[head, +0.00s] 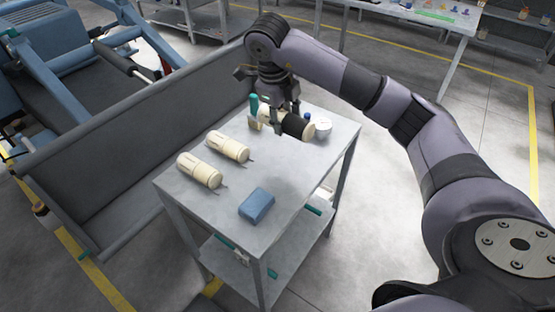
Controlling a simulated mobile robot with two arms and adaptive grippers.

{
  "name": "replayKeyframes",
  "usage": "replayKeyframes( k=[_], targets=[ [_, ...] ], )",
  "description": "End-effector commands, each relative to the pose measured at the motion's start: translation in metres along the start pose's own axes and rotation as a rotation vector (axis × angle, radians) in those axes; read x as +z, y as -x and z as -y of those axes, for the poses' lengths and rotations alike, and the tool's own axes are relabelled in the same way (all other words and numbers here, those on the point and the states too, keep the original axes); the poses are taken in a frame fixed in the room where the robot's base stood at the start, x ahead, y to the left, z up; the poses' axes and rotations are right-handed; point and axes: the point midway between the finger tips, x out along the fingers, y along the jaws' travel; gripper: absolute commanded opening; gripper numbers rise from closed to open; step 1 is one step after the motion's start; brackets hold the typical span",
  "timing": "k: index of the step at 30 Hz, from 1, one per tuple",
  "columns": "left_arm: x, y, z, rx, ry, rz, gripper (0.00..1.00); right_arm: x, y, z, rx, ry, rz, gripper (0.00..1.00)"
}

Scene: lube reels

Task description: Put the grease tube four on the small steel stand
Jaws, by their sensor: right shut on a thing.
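My right gripper (277,108) reaches down over the far end of a grey steel table (290,185). It is shut on a cream tube with a black middle (297,125), which lies on its side close to the tabletop. The fingers partly hide the tube, and I cannot tell whether it touches the table. Two more cream tubes, one (228,147) and another (199,170), lie on the table's left side. No number is readable on any tube. I cannot tell a separate small steel stand apart from this table. My left gripper is out of view.
A blue block (257,203) lies near the table's front. A teal upright item (253,106) and a white round container (323,126) stand close to the gripper. A grey trough (130,145) runs along the left. The table's right middle is clear.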

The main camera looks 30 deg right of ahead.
Motion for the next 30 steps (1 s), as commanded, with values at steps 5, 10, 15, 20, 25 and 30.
replayKeyframes(
  k=[5,10,15,20,25,30],
  targets=[
    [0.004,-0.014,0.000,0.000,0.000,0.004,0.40,0.000,-0.049,-0.016,0.007,0.003,-0.002,0.12],
    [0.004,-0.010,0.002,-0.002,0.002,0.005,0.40,-0.001,-0.085,-0.024,0.003,0.003,-0.004,0.12],
    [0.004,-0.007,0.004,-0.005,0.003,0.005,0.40,0.000,-0.110,-0.030,0.002,0.002,0.000,0.12],
    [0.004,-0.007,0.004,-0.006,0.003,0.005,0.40,0.001,-0.119,-0.033,0.001,0.003,0.002,0.12],
    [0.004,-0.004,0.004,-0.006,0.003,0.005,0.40,0.000,-0.141,-0.039,0.003,0.004,-0.002,0.12],
    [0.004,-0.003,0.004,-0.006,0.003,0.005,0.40,0.001,-0.158,-0.043,0.001,0.003,0.002,0.12]
  ],
)
